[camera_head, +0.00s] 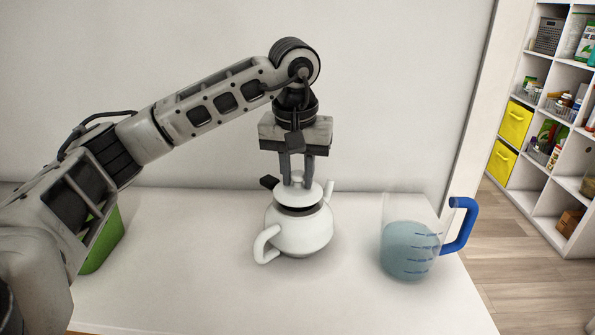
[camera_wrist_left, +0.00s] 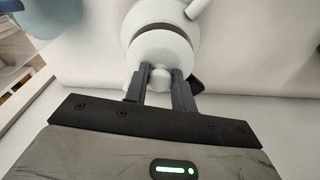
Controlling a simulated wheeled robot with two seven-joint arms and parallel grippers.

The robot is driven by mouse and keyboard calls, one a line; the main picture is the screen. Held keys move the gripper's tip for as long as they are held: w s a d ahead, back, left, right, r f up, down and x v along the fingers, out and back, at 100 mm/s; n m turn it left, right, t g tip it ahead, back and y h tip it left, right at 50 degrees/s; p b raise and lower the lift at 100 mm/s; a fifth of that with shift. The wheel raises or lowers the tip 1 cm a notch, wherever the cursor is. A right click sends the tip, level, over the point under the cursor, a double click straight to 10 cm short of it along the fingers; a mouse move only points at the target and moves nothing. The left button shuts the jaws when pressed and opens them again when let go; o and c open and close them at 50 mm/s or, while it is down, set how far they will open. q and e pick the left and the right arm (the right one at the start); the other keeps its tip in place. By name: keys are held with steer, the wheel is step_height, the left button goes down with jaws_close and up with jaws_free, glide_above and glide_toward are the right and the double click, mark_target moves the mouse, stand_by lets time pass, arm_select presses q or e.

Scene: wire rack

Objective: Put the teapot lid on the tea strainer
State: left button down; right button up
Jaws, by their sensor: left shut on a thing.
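A white teapot (camera_head: 299,234) stands on the table, its handle toward the front left and its spout toward the back right. My left gripper (camera_head: 299,181) points down above it, shut on the knob of the white teapot lid (camera_head: 301,197). The lid is over the teapot's opening, with a dark band showing between lid and pot. The lid (camera_wrist_left: 158,52) and the teapot (camera_wrist_left: 150,14) also show in the left wrist view. A small black piece (camera_head: 269,182) sticks out left of the lid; it may be the tea strainer's handle. The rest of the strainer is hidden. My right gripper is out of view.
A clear measuring jug (camera_head: 408,250) with bluish liquid and a blue handle stands right of the teapot. A green container (camera_head: 103,243) is at the left, partly behind my left arm. The white table (camera_head: 200,285) is clear in front. Shelves stand at far right.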

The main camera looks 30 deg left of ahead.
arm_select(q)
steer(key=shift+f+b, duration=0.5)
steer(key=shift+f, duration=0.35)
stand_by(0.7)
steer(key=c, duration=0.8)
jaws_free()
steer(key=shift+o, duration=0.2)
steer(key=shift+r, duration=0.1)
steer(key=shift+s+r+p, duration=0.15)
steer(key=shift+r+p, duration=1.05)
steer(key=shift+r, duration=0.25)
steer(key=shift+s+d+r+p, duration=0.1)
steer(key=shift+s+r+p, duration=0.05)
steer(key=shift+r+p, duration=0.75)
steer(key=shift+s+d+r+p, duration=0.15)
steer(key=shift+r+p, duration=0.5)
steer(key=shift+r, duration=0.45)
steer(key=shift+a, duration=0.1)
